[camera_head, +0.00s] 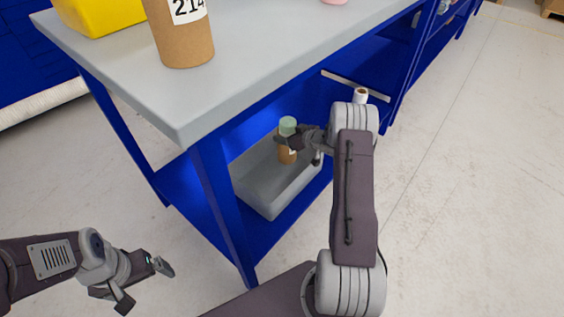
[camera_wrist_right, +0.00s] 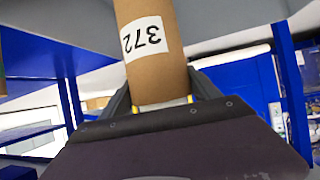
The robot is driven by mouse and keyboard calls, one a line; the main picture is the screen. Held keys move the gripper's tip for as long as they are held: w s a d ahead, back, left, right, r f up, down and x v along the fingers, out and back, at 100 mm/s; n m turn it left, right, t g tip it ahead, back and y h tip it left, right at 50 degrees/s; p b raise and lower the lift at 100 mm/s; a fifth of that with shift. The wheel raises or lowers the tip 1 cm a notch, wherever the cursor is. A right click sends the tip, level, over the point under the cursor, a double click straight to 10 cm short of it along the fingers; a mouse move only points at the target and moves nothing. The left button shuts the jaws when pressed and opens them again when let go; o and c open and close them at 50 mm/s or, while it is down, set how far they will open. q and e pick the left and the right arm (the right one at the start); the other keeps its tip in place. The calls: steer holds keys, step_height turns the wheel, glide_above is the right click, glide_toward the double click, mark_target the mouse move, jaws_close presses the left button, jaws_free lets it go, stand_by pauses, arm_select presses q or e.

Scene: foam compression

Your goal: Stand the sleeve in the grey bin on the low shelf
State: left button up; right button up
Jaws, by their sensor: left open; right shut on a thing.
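The sleeve is a brown cardboard tube (camera_head: 287,155) with a pale green piece at its top (camera_head: 287,125). In the right wrist view the tube (camera_wrist_right: 160,75) bears a white label reading 372, upside down there. My right gripper (camera_head: 288,142) is shut around its middle and holds it roughly upright. The grey bin (camera_head: 265,205) rests on the low blue shelf (camera_head: 185,190) under the bench. The tube's lower end is over or inside the bin; whether it touches the bin floor I cannot tell. My left gripper (camera_head: 143,284) is open and empty, low at the left.
The grey bench top (camera_head: 260,60) overhangs the shelf, with a blue leg (camera_head: 222,205) at the near corner. Another brown tube labelled 214 (camera_head: 185,45) and a yellow container (camera_head: 95,12) stand on top. Floor at the right is clear.

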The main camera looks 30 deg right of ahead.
step_height(320, 180, down, 7)
steer(key=b, duration=0.4)
steer(key=shift+f, duration=0.15)
steer(key=shift+r, duration=0.25)
steer(key=o, duration=1.9)
steer(key=shift+f, duration=0.15)
arm_select(q)
step_height(320, 180, down, 5)
